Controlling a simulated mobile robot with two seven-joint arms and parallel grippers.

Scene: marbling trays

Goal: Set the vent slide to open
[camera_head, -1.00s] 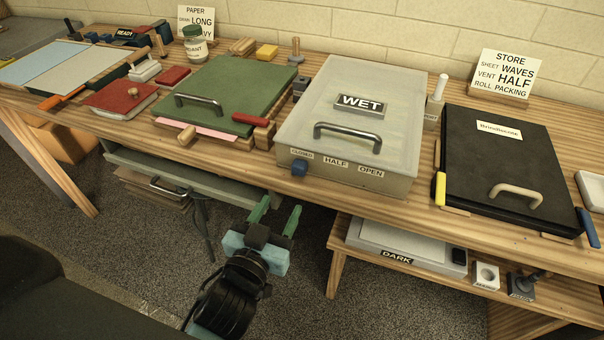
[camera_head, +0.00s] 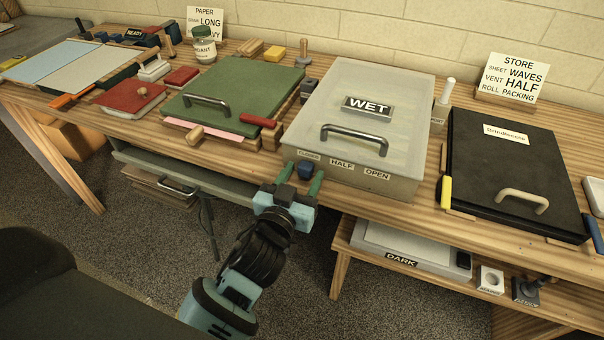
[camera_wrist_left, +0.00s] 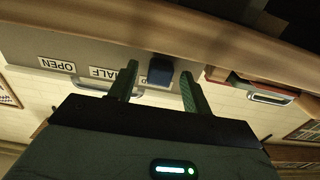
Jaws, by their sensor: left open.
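The vent slide is a small dark blue knob (camera_head: 305,170) on the front of the pale grey WET box (camera_head: 400,187). It sits at the CLOSED end, left of the HALF (camera_head: 341,165) and OPEN (camera_head: 377,173) labels. My left gripper (camera_head: 301,180) is open, its green fingers pointing at the box front on either side of the knob. In the left wrist view the knob (camera_wrist_left: 160,70) shows between the two fingers, nearer one of them, and I see no grip on it. The CLOSED label is partly hidden there. My right gripper is not in view.
A green lidded box (camera_head: 245,88) stands left of the WET box and a black one (camera_head: 500,150) right. A shelf with a DARK tray (camera_head: 385,245) lies below the table's front edge.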

